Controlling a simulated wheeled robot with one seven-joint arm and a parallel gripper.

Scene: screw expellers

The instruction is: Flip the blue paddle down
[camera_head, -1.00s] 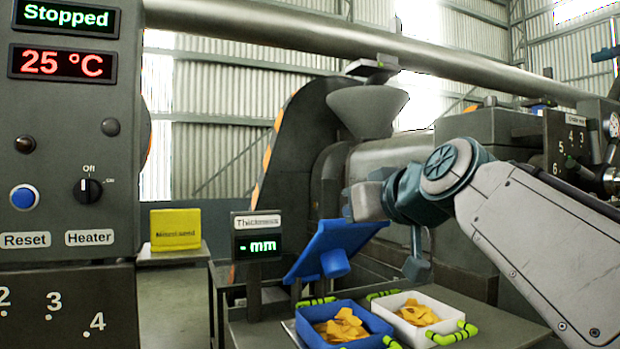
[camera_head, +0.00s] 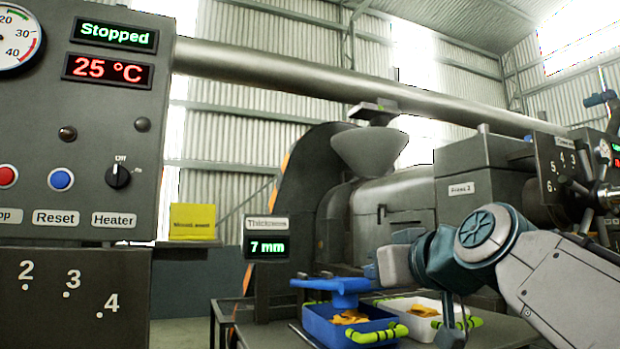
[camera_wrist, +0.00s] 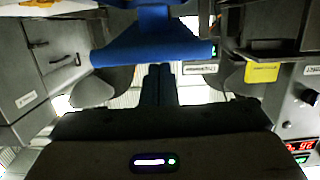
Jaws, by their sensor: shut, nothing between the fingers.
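The blue paddle (camera_head: 335,287) lies roughly level in the head view, just above the blue tray (camera_head: 320,325), with a short knob-like part hanging below. In the wrist view the blue paddle (camera_wrist: 150,48) spans the top, its wide edge across the fingertips. My gripper (camera_head: 371,271) is at the paddle's right side, close to it. The head view does not show clearly whether they touch. In the wrist view my gripper (camera_wrist: 160,68) has its two dark fingers together, with nothing between them, and the tips meet or overlap the paddle's edge in the picture.
The thickness display (camera_head: 266,246) above the table reads 7 mm. A white tray (camera_head: 450,308) with yellow pieces stands right of the blue tray, below my arm. A control panel (camera_head: 75,200) fills the left. A grey machine (camera_head: 395,208) with a hopper stands behind.

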